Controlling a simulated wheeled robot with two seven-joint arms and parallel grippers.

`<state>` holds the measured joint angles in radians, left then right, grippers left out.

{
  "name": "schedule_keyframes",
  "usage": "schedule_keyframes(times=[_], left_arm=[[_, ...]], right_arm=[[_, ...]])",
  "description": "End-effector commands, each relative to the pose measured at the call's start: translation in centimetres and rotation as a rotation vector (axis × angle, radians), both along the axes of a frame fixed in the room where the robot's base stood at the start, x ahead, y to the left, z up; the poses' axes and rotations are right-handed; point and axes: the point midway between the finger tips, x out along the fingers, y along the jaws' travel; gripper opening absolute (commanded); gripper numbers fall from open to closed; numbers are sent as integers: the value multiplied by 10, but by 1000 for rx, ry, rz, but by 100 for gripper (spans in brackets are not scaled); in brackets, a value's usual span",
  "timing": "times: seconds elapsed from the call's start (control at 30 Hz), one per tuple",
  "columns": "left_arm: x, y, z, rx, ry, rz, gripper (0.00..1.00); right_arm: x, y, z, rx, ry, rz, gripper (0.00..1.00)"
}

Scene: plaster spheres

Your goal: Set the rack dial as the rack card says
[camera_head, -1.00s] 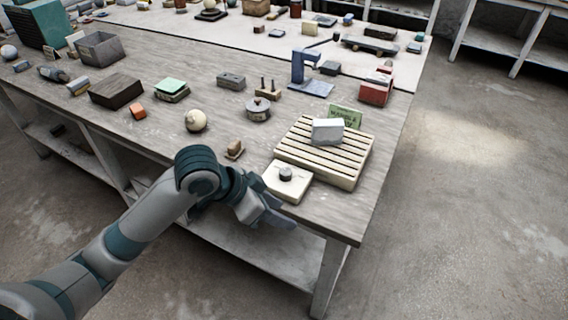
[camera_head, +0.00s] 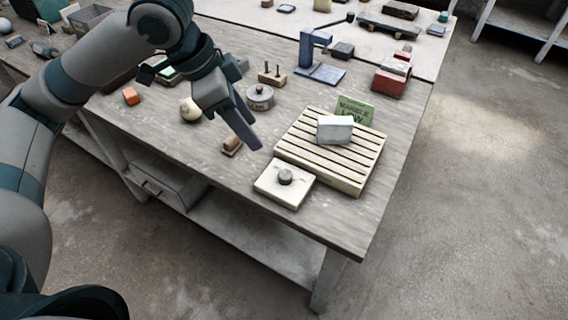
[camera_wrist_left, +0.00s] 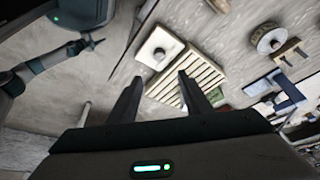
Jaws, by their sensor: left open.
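The rack dial is a dark round knob (camera_head: 285,177) on a cream square plate (camera_head: 270,190) near the table's front corner. It also shows in the left wrist view (camera_wrist_left: 159,54). The slatted cream rack (camera_head: 345,178) stands just behind the plate, with a white block (camera_head: 334,129) on it. The green rack card (camera_head: 356,108) stands at the rack's back edge; its lettering is too small to read surely. My left gripper (camera_head: 252,143) is open and empty above the table, left of the rack and behind the dial plate. My right gripper is not in view.
A small wooden block (camera_head: 232,146) lies below my left gripper. A cream sphere (camera_head: 190,110), a round grey tin (camera_head: 260,97), a blue stand (camera_head: 318,62) and a red box (camera_head: 391,78) stand behind. The table's right front corner is bare.

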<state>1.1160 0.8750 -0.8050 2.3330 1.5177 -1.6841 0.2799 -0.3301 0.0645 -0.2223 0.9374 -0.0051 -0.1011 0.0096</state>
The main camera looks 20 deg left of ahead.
Motion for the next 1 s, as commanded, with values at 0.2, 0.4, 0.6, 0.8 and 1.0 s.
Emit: schedule_keyframes(times=[0.2, 0.4, 0.6, 0.8, 1.0], left_arm=[[0, 0, 0, 0, 0, 0, 45], [1, -2, -4, -1, 0, 0, 45], [4, -7, -19, -1, 3, 0, 45], [9, -17, -47, -1, 4, -1, 45], [15, -29, -81, 0, 5, -1, 45]], right_arm=[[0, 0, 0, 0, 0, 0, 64], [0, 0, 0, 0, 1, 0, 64], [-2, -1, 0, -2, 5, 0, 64], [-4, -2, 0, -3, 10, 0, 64], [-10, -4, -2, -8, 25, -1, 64]])
